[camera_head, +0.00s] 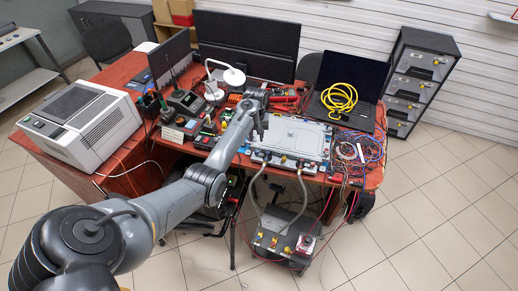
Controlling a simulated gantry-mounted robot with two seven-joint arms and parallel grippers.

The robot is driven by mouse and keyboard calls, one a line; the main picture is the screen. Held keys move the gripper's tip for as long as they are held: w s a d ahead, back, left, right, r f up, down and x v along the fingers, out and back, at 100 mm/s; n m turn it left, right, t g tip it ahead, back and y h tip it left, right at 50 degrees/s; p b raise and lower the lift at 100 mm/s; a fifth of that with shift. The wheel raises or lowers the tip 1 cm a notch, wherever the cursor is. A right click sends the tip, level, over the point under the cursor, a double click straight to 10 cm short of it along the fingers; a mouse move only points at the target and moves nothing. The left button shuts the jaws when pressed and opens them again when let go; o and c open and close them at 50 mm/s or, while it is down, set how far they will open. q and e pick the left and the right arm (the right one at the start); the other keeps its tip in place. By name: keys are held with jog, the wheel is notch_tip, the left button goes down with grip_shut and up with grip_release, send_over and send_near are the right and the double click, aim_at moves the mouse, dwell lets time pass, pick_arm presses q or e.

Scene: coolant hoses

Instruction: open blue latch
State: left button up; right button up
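My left arm reaches in from the lower left. Its dark gripper (261,133) points down above the left part of a flat silver-grey plate unit (295,136) on the desk. The fingers are too small to tell whether they are open or shut, and I see nothing clearly held. Two grey hoses (304,192) run from fittings (283,160) on the unit's front edge down to a grey metal box (285,236) with coloured fittings on the floor. Small blue parts show along the unit's edge, but I cannot make out which is the blue latch. My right gripper is not in view.
The red-brown desk is crowded. A white printer-like machine (85,120) stands at left, monitors (248,42) at the back, and a laptop with a coiled yellow cable (339,99) at right. Loose wires (360,150) lie right of the unit. Tiled floor is open at right.

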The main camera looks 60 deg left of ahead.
aim_at(257, 151)
pick_arm(q)
notch_tip(257, 151, down, 9)
jog(key=shift+r+b, duration=0.2)
jog(key=shift+b, duration=0.8)
jog(key=shift+c, duration=0.3)
grip_shut()
